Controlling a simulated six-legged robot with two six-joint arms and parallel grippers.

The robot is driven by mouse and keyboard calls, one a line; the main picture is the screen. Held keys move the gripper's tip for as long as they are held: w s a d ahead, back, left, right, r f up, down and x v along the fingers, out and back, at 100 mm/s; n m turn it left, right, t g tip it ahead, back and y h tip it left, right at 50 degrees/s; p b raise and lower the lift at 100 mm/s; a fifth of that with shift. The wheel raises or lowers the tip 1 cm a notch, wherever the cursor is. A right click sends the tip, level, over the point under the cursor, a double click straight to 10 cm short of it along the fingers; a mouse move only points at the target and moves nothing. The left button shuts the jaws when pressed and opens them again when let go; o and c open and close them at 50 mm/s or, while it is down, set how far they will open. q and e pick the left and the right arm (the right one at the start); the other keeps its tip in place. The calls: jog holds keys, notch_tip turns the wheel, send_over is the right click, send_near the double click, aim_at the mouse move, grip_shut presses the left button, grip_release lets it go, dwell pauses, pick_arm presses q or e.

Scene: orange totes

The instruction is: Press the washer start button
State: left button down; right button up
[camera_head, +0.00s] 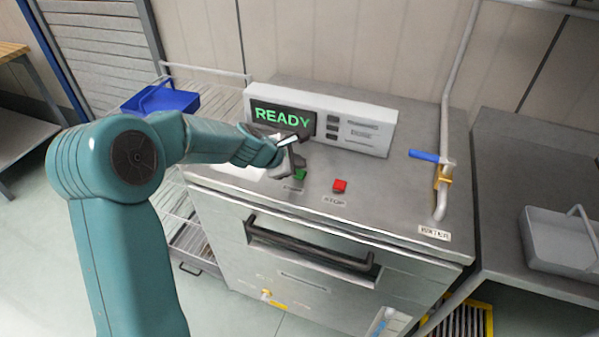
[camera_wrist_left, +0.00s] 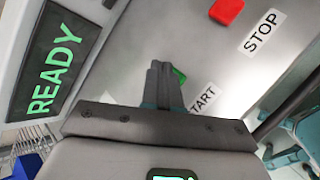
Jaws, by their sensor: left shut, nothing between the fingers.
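The washer (camera_head: 290,225) is a grey metal machine with a flat top. Its panel display (camera_head: 282,118) reads READY in green, and the display also shows in the left wrist view (camera_wrist_left: 56,60). The green start button (camera_head: 300,175) is partly hidden by my left gripper (camera_head: 290,160). In the left wrist view the start button (camera_wrist_left: 180,76) shows only as a green edge beside the shut fingertips (camera_wrist_left: 160,75). I cannot tell whether the fingers touch it. The red stop button (camera_head: 339,185) is to the right of it. My left gripper is shut and empty. My right gripper is not in view.
A pipe with a blue-handled valve (camera_head: 425,156) stands at the right of the washer top. A wire rack with a blue bin (camera_head: 160,102) is at the left. The washer's front handle (camera_head: 310,252) sticks out.

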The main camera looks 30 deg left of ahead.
pick_arm(q)
jog(key=shift+f, duration=0.15)
dwell(0.5)
jog(key=shift+f+b, duration=0.3)
jog(key=shift+b, duration=0.1)
jog(key=shift+f+b, duration=0.45)
dwell(0.5)
jog(key=shift+r, duration=0.15)
jog(key=shift+r+p, duration=0.75)
jog(key=shift+p, duration=0.15)
notch_tip(320, 180, up, 5)
jog(key=p, duration=0.5)
jog(key=shift+r, duration=0.1)
